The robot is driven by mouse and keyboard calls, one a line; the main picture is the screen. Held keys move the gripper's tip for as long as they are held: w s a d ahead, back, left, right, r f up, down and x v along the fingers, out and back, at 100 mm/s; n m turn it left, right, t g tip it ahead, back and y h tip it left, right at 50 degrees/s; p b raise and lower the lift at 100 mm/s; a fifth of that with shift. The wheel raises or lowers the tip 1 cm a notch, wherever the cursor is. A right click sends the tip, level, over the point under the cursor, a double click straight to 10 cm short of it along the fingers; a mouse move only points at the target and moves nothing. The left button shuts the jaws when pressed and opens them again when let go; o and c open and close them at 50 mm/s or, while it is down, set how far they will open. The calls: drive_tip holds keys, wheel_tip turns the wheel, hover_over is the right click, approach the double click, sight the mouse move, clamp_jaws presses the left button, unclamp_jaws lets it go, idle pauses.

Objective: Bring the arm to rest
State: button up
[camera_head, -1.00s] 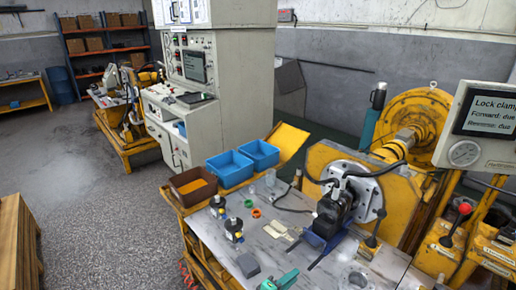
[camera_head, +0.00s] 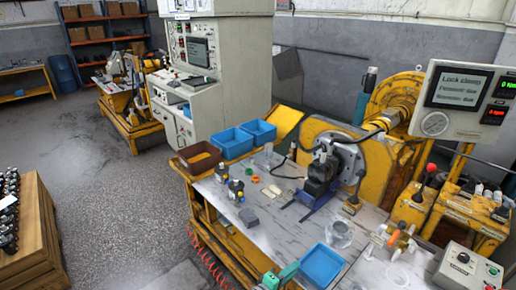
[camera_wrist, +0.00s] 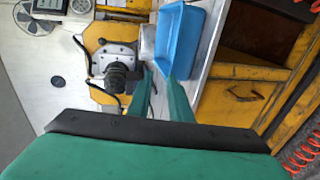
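My gripper (camera_head: 280,276) shows as a green end at the bottom edge of the head view, beside the near end of the workbench. In the wrist view my gripper's two green fingers (camera_wrist: 158,78) are apart with nothing between them. Beyond the fingertips in that view lie a blue tray (camera_wrist: 177,35) and the dark motor (camera_wrist: 118,78) on its round grey flange. The head view shows the same motor (camera_head: 321,173) mounted at the yellow test stand. Most of my arm is out of the head view.
The workbench (camera_head: 262,232) holds small fittings, blue bins (camera_head: 232,142), a brown bin (camera_head: 200,158) and a blue tray (camera_head: 321,264) close to my gripper. A display (camera_head: 458,95) and control box (camera_head: 466,267) stand on the right. Open floor (camera_head: 115,205) lies left of the bench.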

drive_tip(key=s+a+f+t+y, duration=0.1)
drive_tip(key=s+a+f+y, duration=0.25)
drive_tip(key=s, duration=0.45)
drive_tip(key=s+a+f+m+y, duration=0.1)
drive_tip(key=s+a+f+y, duration=0.2)
drive_tip(key=s, duration=0.4)
drive_tip(key=s+a+f+t+y, duration=0.1)
drive_tip(key=s+a+f+y, duration=0.2)
drive_tip(key=s, duration=0.5)
drive_tip(key=s+a+r+m+y, duration=0.1)
drive_tip(key=s+a+r+m, duration=0.1)
drive_tip(key=s, duration=0.4)
drive_tip(key=s+a+r+m, duration=0.1)
drive_tip(key=s+r, duration=0.2)
drive_tip(key=s, duration=0.4)
drive_tip(key=s+r+m+t, duration=0.1)
drive_tip(key=s+r+m, duration=0.1)
drive_tip(key=s+r, duration=0.2)
drive_tip(key=s+r+m+t, duration=0.1)
drive_tip(key=s+r, duration=0.4)
drive_tip(key=r, duration=0.5)
drive_tip(key=shift+s+m+t, duration=0.25)
drive_tip(key=shift+m+t, duration=0.15)
drive_tip(key=shift+m, duration=0.4)
